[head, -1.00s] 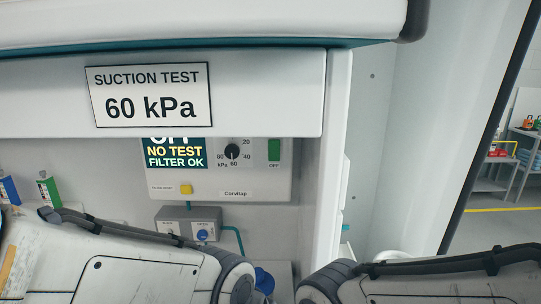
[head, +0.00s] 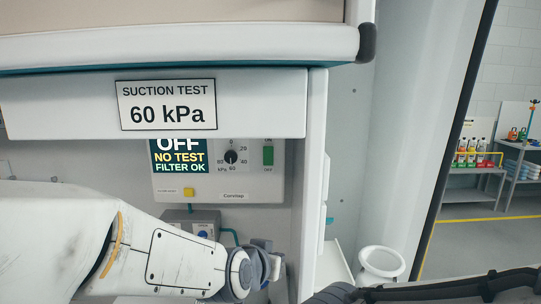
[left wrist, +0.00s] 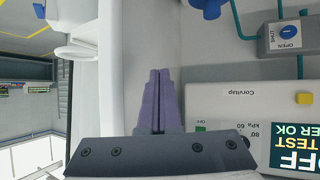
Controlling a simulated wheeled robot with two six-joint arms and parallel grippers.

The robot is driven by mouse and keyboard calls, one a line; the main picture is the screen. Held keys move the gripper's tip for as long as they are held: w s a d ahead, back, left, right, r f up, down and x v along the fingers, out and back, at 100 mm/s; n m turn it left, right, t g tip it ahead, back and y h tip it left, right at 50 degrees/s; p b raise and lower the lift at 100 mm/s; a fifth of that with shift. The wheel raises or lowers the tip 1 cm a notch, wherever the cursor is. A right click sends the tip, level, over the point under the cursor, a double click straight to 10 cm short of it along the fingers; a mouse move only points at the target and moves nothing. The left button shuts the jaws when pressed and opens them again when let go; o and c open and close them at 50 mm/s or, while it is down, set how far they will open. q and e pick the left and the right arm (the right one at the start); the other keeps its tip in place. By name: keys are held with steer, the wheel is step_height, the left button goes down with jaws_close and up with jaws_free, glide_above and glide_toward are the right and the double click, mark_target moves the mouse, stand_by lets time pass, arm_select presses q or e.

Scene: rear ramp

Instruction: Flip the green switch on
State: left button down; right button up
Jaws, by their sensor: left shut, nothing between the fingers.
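The green switch (head: 268,156) is a small upright rocker at the right of a white suction unit (head: 272,188). A small OFF label sits under it, and the unit's screen (head: 179,155) reads OFF, NO TEST, FILTER OK. In the left wrist view a small part of the green switch (left wrist: 201,128) shows at the edge of my wrist. My left gripper (left wrist: 159,72) has purple fingers shut together with nothing between them, beside the unit's switch end and apart from the switch. In the head view my left arm ends below the unit; its fingertips are not clear there. My right gripper is out of view.
A shelf front with a SUCTION TEST 60 kPa sign (head: 167,104) overhangs the unit. A white upright panel (head: 315,190) stands to its right. A dial (head: 231,157) and yellow button (head: 189,192) are close by. A grey box (head: 178,214) sits below.

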arm_select(q)
steer(key=w+r+n+t+y, duration=0.2)
steer(key=w+r+t, duration=0.1)
steer(key=r, duration=0.4)
steer(key=w+r+n+t+y, duration=0.1)
steer(key=w+r+t+y, duration=0.1)
steer(key=w+r+t, duration=0.2)
step_height(320, 180, up, 4)
steer(key=shift+a+n+t, duration=0.35)
steer(key=shift+n+t, duration=0.05)
steer(key=shift+t, duration=0.7)
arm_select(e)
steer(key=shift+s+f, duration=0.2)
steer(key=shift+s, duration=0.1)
